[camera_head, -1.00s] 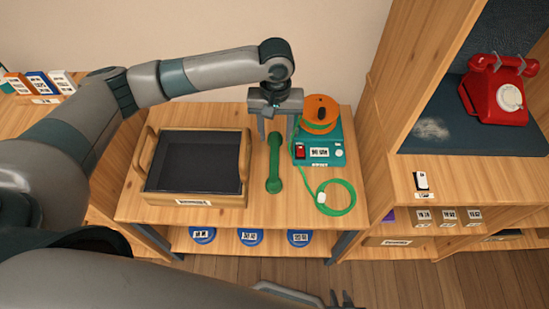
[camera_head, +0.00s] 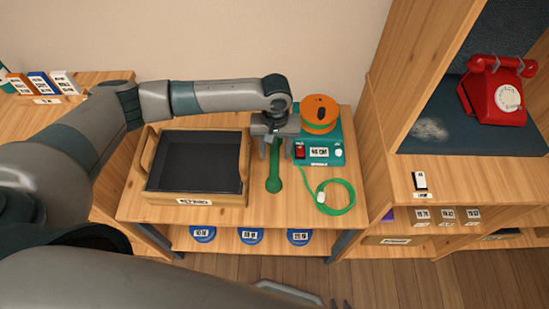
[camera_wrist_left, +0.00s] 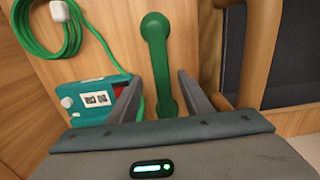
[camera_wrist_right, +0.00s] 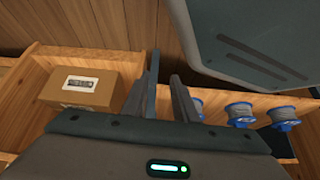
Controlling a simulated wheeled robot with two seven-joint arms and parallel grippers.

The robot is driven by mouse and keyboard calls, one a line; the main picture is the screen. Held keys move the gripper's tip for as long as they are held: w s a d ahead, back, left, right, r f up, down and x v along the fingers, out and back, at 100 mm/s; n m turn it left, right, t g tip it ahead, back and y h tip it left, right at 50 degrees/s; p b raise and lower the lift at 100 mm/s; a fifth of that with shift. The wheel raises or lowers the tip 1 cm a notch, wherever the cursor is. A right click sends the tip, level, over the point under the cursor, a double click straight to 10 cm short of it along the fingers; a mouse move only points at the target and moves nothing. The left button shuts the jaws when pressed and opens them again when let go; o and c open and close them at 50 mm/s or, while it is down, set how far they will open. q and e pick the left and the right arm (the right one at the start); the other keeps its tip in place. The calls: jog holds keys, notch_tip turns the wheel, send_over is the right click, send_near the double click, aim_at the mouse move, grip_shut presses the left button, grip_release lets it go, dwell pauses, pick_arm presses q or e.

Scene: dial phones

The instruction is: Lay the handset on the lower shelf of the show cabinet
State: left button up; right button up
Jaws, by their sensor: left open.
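The green handset (camera_head: 274,175) lies lengthwise on the wooden bench, between the black-lined tray and the teal device. My left gripper (camera_head: 276,155) is open above its upper part, with one finger on each side; the gripper hides the far end. In the left wrist view the handset (camera_wrist_left: 160,65) runs between the open fingers (camera_wrist_left: 157,82); contact cannot be told. The show cabinet (camera_head: 440,177) stands at the right, with a dark-lined compartment holding a red dial phone (camera_head: 495,98). My right gripper (camera_wrist_right: 164,70) has a gap between its fingers and holds nothing visible.
The teal device (camera_head: 318,150) with an orange reel and a coiled green cord (camera_head: 338,195) stands right beside the left gripper. The tray (camera_head: 196,202) is to the left. A cardboard box (camera_wrist_right: 80,88) and blue spools (camera_wrist_right: 240,112) show in the right wrist view.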

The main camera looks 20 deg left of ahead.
aim_at(274, 156)
pick_arm(q)
jog(key=shift+w+a+f, duration=0.1)
jog(key=shift+w+f, duration=0.1)
jog(key=shift+f, duration=0.35)
jog(key=f, duration=0.3)
jog(key=shift+w+a+p, duration=0.2)
jog(key=shift+w+p, duration=0.1)
jog(key=shift+p, duration=0.1)
jog(key=shift+f, duration=0.55)
pick_arm(e)
jog(key=s, duration=0.2)
jog(key=s+d+f+g, duration=0.1)
jog(key=shift+w, duration=0.1)
pick_arm(q)
grip_shut()
pick_arm(e)
jog(key=shift+w+r, duration=0.15)
jog(key=shift+w, duration=0.15)
